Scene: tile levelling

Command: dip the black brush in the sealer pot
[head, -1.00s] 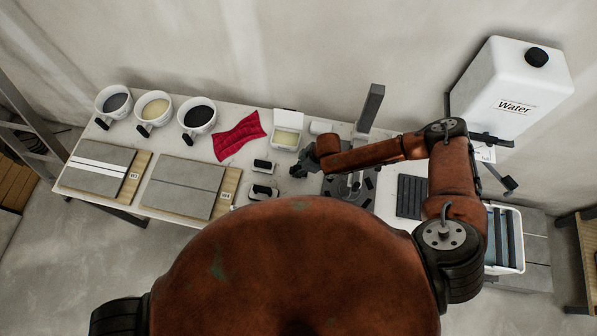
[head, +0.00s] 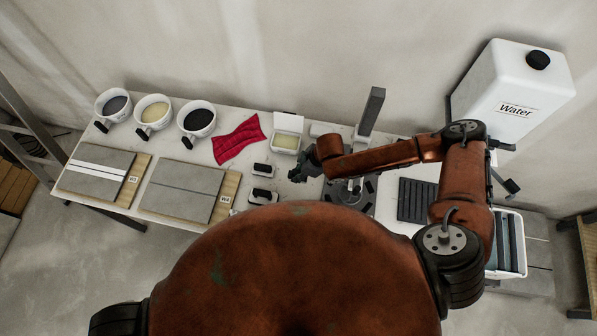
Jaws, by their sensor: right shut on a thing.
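My right gripper (head: 301,174) is above the middle of the table, just right of two small black blocks with pale tops, the far one (head: 262,171) and the near one (head: 263,196). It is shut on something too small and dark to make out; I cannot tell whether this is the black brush. Three white pots stand at the back left, holding dark grey (head: 114,106), pale yellow (head: 153,111) and black (head: 197,119) contents. A white open box (head: 288,133) with pale yellow contents stands behind the gripper. I cannot tell which is the sealer pot. My left gripper is out of view.
A red cloth (head: 238,139) lies between the pots and the box. Two grey tiled boards, left (head: 97,172) and right (head: 183,190), lie in front of the pots. A grey upright stand (head: 371,110), dark ribbed mat (head: 417,200) and white water tank (head: 513,95) are right.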

